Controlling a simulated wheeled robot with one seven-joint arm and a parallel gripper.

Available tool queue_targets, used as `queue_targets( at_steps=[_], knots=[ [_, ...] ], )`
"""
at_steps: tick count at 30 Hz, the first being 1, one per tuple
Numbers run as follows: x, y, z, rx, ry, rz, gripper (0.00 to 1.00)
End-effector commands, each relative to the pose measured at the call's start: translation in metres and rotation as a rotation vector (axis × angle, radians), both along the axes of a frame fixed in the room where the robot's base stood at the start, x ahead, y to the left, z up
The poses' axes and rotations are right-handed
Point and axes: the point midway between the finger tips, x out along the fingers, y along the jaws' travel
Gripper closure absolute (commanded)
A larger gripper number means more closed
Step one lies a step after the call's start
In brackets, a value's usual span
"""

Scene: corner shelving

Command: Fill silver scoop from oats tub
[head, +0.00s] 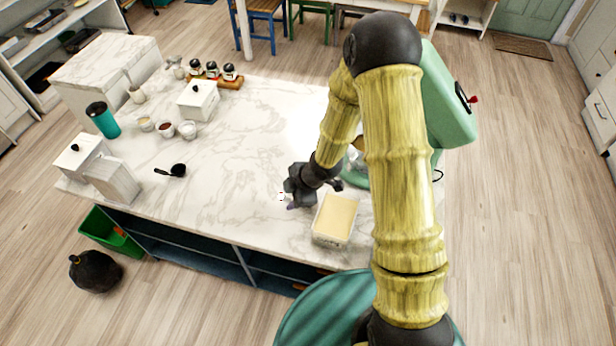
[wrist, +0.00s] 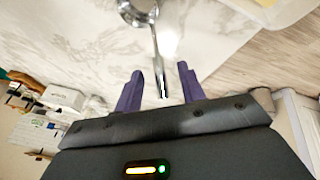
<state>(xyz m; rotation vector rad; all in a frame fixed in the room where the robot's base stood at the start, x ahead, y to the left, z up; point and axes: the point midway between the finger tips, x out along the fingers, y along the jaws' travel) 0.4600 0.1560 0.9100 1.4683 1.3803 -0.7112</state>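The oats tub (head: 318,238) is a pale, open-topped box near the front edge of the marble counter, filled almost level with pale yellow oats (head: 337,215). A corner of the tub also shows in the wrist view (wrist: 286,14). The silver scoop (wrist: 140,12) has a shiny round bowl at the top of the wrist view, and its thin handle runs down between my fingers. My gripper (wrist: 160,68) is open, with visible gaps between its purple fingers and the handle. In the head view my gripper (head: 291,205) is low over the counter, just left of the tub.
A rack of jars (head: 214,76) is at the back. The counter (head: 235,150) between them and my gripper is clear. My arm hides the right side.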

Motion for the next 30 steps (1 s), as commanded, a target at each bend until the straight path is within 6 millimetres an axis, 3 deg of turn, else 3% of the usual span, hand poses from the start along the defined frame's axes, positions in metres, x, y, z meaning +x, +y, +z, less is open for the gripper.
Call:
queue_targets(
  at_steps=[3, 20, 30],
  knots=[
    [-0.003, -0.01, 0.023, 0.001, -0.002, -0.003, 0.6],
    [-0.022, -0.049, 0.114, 0.0, -0.001, -0.003, 0.6],
    [-0.027, -0.059, 0.132, 0.0, 0.0, 0.0, 0.6]
  ],
)
